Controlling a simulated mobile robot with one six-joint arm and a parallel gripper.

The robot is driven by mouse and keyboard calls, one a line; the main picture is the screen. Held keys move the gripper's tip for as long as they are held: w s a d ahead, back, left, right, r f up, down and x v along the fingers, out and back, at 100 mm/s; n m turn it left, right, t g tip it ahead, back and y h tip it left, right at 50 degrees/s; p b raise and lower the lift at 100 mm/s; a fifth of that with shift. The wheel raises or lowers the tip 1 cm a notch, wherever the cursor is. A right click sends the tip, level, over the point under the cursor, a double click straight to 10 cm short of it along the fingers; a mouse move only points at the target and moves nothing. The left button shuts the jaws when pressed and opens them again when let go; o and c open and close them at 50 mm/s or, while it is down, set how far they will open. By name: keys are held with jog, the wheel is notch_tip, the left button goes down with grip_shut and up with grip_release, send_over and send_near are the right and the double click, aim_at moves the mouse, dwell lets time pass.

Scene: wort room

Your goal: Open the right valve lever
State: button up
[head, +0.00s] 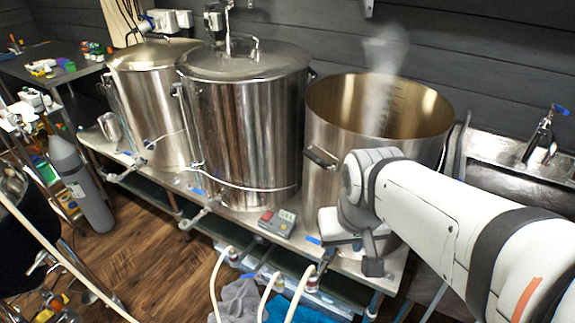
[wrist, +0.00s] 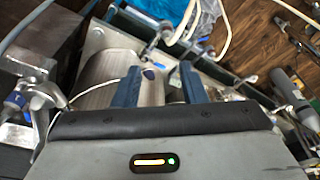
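The right kettle (head: 340,125) is the open steaming steel one. My gripper (head: 350,262) is low in front of it and hides part of its outlet. A small blue piece (head: 313,240), which looks like the right valve lever, shows just left of my gripper. In the wrist view my gripper (wrist: 160,70) is open, its two dark blue fingers apart. A small blue end (wrist: 149,74) shows between the fingers against bright metal. I cannot tell whether either finger touches it. The valve body is mostly hidden in the head view.
A middle kettle (head: 245,110) and a left kettle (head: 155,95) share the steel bench. A red and green button box (head: 277,222) sits left of my gripper. Pale hoses (head: 218,285) hang in front. A sink (head: 515,165) is at right.

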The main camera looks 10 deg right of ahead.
jog(key=shift+r, duration=0.1)
jog(key=shift+w, duration=0.15)
jog(key=n+g+h+b, duration=0.3)
jog(key=n+g+h, duration=0.15)
jog(key=n, duration=0.65)
send_over(312, 239)
jog(key=w+a, duration=0.3)
notch_tip(312, 239, down, 28)
jog(key=shift+g+y, duration=0.45)
jog(key=shift+s+x, duration=0.15)
jog(key=shift+x, duration=1.7)
jog(key=shift+s+x, duration=0.15)
jog(key=shift+x, duration=1.65)
